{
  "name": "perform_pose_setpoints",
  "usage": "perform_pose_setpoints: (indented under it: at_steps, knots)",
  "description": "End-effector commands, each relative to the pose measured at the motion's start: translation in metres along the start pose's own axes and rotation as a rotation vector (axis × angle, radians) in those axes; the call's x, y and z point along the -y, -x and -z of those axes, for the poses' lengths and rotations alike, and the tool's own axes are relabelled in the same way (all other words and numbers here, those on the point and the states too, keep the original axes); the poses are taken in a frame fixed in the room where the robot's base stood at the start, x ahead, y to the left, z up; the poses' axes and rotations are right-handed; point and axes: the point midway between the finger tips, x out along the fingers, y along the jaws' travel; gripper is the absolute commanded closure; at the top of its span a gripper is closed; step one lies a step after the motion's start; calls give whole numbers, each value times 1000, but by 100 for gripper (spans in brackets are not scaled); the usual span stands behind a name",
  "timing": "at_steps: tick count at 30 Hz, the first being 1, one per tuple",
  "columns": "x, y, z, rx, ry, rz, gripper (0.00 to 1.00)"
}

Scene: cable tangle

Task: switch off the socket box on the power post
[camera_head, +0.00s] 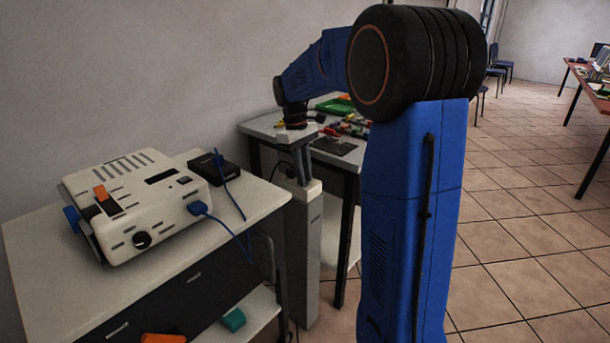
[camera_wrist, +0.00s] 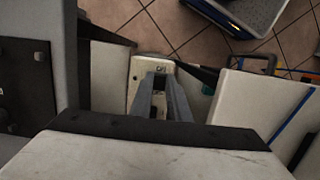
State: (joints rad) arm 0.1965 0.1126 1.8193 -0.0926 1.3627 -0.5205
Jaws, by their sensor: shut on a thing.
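The power post (camera_head: 303,260) is a slim pale column between the two tables. The socket box (camera_head: 313,188) forms its top, and it also shows in the wrist view (camera_wrist: 138,72) as a cream face with small dark markings. My gripper (camera_head: 302,178) points straight down at this face, its fingers close together. In the wrist view the fingertips (camera_wrist: 160,76) meet over the face, next to the markings. They are shut on a small part there, seemingly the switch; the fingers hide it, so its position cannot be told.
A white device (camera_head: 140,200) with an orange switch and a blue cable (camera_head: 228,226) stands on the near left table (camera_head: 60,290). A black adapter (camera_head: 217,168) sits beside it. Behind the post, another table (camera_head: 262,127) holds colourful small parts.

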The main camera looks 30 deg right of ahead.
Motion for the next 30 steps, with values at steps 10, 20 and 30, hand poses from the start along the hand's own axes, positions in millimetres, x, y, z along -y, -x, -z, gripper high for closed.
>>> perform_pose_setpoints:
  at_steps: [10,20,30]
  knots:
    - [0,1,6,148,0,-2,100]
    - [0,1,5,152,-1,-2,82]
    - [0,1,5,152,-1,-1,66]
